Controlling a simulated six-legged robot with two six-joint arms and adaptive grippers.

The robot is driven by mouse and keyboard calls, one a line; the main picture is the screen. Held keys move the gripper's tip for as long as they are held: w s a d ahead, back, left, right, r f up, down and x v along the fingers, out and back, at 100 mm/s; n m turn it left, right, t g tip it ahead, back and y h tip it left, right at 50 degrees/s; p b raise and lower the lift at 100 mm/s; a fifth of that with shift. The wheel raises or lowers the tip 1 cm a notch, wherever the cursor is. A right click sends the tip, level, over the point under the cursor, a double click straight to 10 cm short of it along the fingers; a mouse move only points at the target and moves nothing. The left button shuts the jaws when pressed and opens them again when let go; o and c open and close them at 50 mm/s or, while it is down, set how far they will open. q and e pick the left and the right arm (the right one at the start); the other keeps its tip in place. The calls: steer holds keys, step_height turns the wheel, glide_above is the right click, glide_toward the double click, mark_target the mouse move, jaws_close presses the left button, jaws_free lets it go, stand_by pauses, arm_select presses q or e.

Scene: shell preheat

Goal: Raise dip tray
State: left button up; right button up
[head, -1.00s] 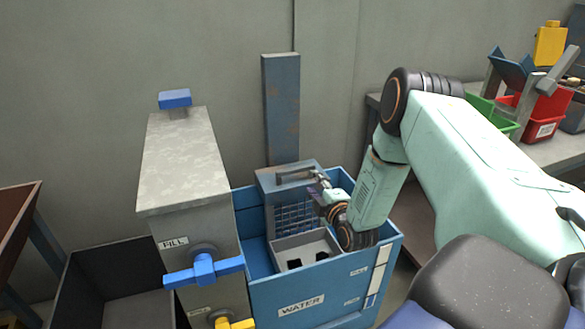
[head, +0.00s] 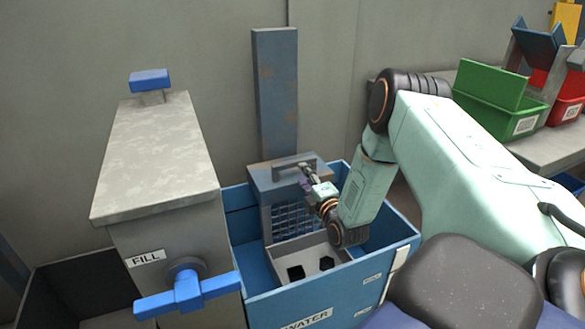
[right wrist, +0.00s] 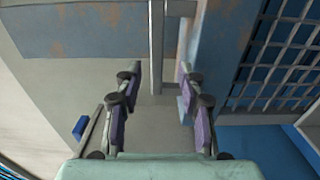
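My right gripper (head: 306,177) is at the right end of the handle. In the right wrist view its fingers (right wrist: 158,105) are spread, with the handle lined up with the gap between them; I cannot tell whether it reaches between the tips. My left gripper is out of view.
A grey metal tank (head: 155,155) with a FILL label and a blue valve handle (head: 188,294) stands close on the left. A rusty blue post (head: 275,90) rises behind the dip tray. Green (head: 495,95) and red bins sit on the bench at right.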

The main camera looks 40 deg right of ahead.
mark_target(296, 165)
steer(key=shift+w+r, duration=0.2)
steer(key=shift+w, duration=0.1)
steer(key=b+x, duration=0.2)
steer(key=x, duration=0.1)
steer(key=b+x, duration=0.1)
steer(key=x, duration=0.1)
steer(key=shift+f, duration=0.3)
steer(key=shift+w+d+r, duration=0.1)
steer(key=shift+w+d, duration=0.05)
steer(key=shift+w, duration=0.2)
steer(key=shift+w+r+b, duration=0.25)
steer(key=shift+r+b, duration=0.05)
steer(key=shift+w+d, duration=0.1)
steer(key=shift+f, duration=0.15)
steer(key=shift+c, duration=1.4)
jaws_close()
